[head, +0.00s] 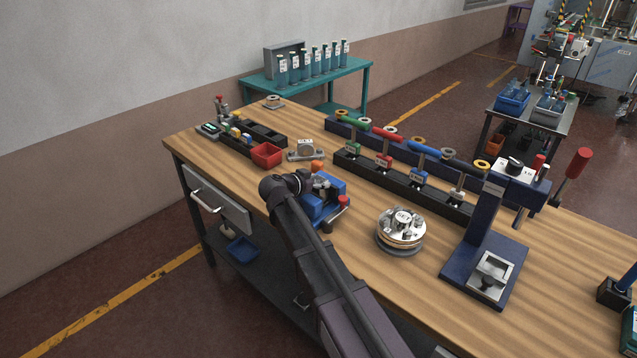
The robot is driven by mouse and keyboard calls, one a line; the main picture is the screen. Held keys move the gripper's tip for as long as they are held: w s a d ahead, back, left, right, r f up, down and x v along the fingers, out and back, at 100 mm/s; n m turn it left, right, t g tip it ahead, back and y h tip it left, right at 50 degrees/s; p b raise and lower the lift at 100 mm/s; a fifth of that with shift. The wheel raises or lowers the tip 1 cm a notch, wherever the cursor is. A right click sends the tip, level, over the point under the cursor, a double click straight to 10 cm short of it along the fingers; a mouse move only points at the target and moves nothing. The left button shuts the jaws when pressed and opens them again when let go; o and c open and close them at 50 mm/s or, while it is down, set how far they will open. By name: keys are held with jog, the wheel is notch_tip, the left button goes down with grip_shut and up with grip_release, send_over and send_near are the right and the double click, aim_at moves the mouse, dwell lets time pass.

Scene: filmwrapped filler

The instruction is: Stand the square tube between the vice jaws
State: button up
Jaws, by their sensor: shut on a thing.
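The blue vice (336,188) stands near the front left edge of the wooden bench, with a red knob at its right. My arm reaches up from the bottom of the head view and covers the vice's left side. The dark end of my gripper (303,182) shows just beside the vice. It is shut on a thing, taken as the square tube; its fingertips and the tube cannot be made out.
A red bin (267,155) and a grey bearing block (306,150) stand behind the vice. A round metal fixture (401,231) stands to its right, then a dark blue press (478,250). Bare bench lies between vice and fixture.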

jog(key=shift+f, duration=0.15)
jog(key=o, duration=1.3)
jog(key=shift+d, duration=0.1)
jog(key=shift+c, duration=0.2)
jog(key=shift+r, duration=0.25)
jog(key=p+v, duration=0.4)
jog(key=v, duration=0.8)
